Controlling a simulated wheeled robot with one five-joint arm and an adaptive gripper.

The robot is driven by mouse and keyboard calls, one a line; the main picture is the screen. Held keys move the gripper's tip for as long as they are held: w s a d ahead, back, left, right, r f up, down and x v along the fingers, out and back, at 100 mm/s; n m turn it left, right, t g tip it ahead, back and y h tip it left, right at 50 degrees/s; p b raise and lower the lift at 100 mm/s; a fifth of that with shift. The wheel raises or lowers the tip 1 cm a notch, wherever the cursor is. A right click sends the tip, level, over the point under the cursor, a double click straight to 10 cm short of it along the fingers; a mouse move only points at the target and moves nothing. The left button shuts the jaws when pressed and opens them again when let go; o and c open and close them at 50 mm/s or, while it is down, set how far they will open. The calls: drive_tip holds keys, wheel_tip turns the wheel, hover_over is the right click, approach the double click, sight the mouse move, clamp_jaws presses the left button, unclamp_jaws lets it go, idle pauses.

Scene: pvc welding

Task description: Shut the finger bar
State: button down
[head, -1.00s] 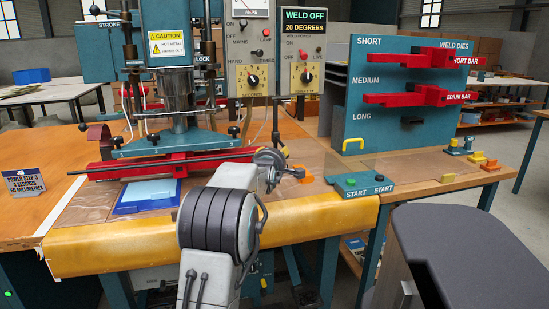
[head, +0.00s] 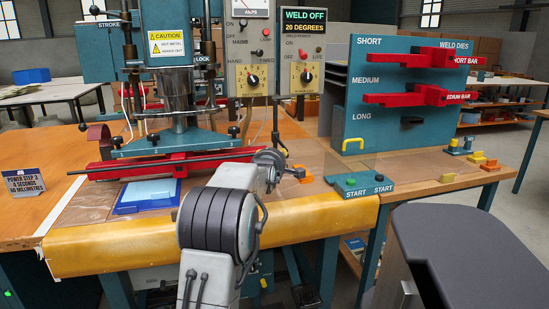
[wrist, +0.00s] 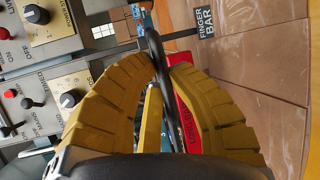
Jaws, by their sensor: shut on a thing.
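The finger bar (head: 135,167) is a thin dark rod across the front of the welding press, just in front of the red die (head: 190,160). Its left end sticks out past the die, and its right part passes behind my arm. In the wrist view, my gripper (wrist: 163,62) has its two yellow ribbed fingers closed around the dark bar (wrist: 154,42). The bar runs lengthwise between the fingers, with the red die beside it. A "FINGER BAR" label (wrist: 206,23) stands near its far end. In the head view, my arm hides the fingers.
The control panel (head: 252,65) stands behind and right of the press; its display reads "WELD OFF". The start-button box (head: 360,188) and teal die rack (head: 360,80) stand to the right.

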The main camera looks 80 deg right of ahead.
sight(275, 197)
wheel_tip(275, 197, down, 10)
drive_tip(key=b, duration=0.8)
drive_tip(key=shift+w+f, duration=0.1)
drive_tip(key=shift+f, duration=0.05)
drive_tip(key=c, duration=1.2)
unclamp_jaws()
drive_tip(key=shift+f, duration=0.1)
drive_tip(key=shift+o, duration=0.2)
